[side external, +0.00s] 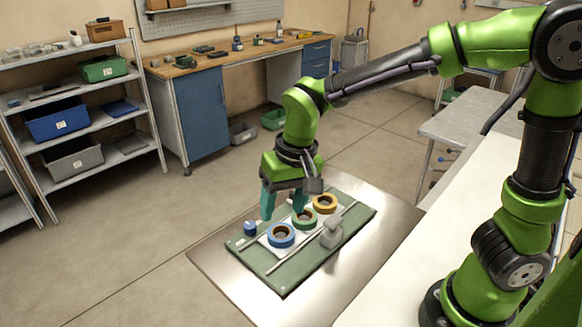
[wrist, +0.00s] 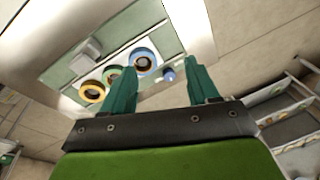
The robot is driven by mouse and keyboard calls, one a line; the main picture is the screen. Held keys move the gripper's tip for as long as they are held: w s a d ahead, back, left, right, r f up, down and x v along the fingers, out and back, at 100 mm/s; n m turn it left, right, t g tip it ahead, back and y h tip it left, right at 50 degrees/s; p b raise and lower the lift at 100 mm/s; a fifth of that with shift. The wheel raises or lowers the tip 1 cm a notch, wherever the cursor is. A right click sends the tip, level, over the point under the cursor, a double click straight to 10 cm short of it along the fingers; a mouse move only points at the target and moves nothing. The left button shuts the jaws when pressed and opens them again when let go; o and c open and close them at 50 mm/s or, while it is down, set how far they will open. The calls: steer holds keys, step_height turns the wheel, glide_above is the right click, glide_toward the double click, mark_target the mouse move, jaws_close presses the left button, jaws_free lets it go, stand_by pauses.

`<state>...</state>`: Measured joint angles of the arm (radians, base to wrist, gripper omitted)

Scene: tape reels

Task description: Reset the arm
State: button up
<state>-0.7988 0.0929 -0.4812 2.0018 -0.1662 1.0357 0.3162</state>
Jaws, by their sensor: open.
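My gripper (side external: 283,202) is open and empty, above the far edge of a green mat with tape reels. Its two teal fingers also show apart in the wrist view (wrist: 163,88). A blue tape reel (side external: 281,236), a green tape reel (side external: 304,217) and an orange-yellow tape reel (side external: 325,204) lie in a row on a white strip on the green mat (side external: 290,279). In the wrist view, the blue reel (wrist: 145,62) and the yellow reel (wrist: 92,93) are clear; a finger partly hides the green reel (wrist: 112,73).
A small blue object (side external: 250,228) stands left of the reels, and a grey block-like object (side external: 331,232) stands to their right. Thin rods lie on the mat. The mat rests on a metal table (side external: 222,262). A shelf rack (side external: 75,120) and workbench (side external: 215,95) stand farther back.

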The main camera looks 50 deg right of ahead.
steer(key=s+d+r+t+y, duration=0.1)
steer(key=s+d+r+t, duration=0.4)
steer(key=s+d+r, duration=0.2)
steer(key=s+d, duration=0.2)
steer(key=s, duration=0.2)
steer(key=shift+s+d+r+t, duration=0.15)
steer(key=shift+d+r+t, duration=0.15)
steer(key=shift+d+r, duration=0.1)
